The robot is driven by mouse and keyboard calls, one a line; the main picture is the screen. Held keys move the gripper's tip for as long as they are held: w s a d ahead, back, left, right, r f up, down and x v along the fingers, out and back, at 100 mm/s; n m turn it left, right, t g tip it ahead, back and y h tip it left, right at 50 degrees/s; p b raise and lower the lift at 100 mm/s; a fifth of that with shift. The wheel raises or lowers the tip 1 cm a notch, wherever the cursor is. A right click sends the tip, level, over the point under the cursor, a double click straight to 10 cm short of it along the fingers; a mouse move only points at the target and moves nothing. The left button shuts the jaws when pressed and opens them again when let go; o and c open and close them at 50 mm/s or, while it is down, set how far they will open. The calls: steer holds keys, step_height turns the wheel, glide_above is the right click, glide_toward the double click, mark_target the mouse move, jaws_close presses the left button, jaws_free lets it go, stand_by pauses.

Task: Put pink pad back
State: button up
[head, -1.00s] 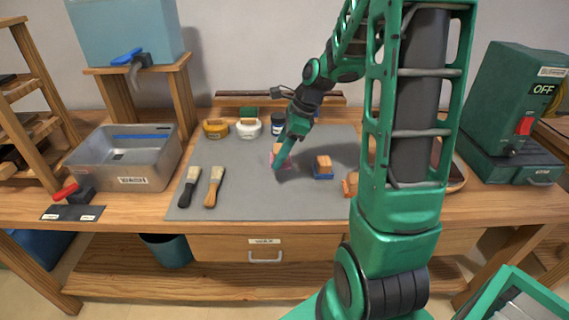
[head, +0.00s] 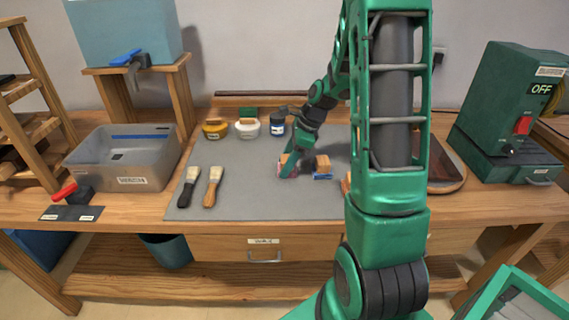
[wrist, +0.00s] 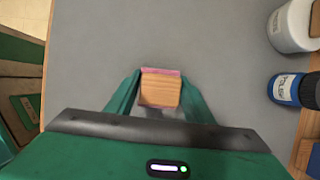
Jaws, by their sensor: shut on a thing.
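The pink pad is a wooden block with a thin pink layer along one edge; in the wrist view the pink pad (wrist: 160,88) sits between my two fingers. My gripper (wrist: 158,95) is shut on it. In the head view my gripper (head: 287,166) is over the grey mat, and the pink pad (head: 281,169) shows only in part behind the fingers. A blue pad with a wooden block (head: 322,167) stands just right of my gripper on the mat. I cannot tell whether the pink pad touches the mat.
Yellow (head: 215,130), white (head: 248,129) and blue (head: 277,125) jars stand at the mat's back. Two brushes (head: 202,186) lie at the left of the grey mat (head: 250,195). A grey wash bin (head: 125,160) is further left. The mat's front middle is clear.

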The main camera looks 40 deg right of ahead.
steer(key=o, duration=1.1)
steer(key=shift+f, duration=0.1)
steer(key=v, duration=1.2)
steer(key=s+a+r+n+g+h, duration=0.1)
steer(key=s+a+n, duration=0.2)
steer(key=s+n, duration=0.6)
steer(key=s+a+r+n+g+h, duration=0.1)
steer(key=s+a+n+h, duration=0.1)
steer(key=s+n, duration=0.7)
steer(key=shift+s+a+g+h, duration=0.3)
steer(key=shift+s+a, duration=0.35)
steer(key=shift+s, duration=3.35)
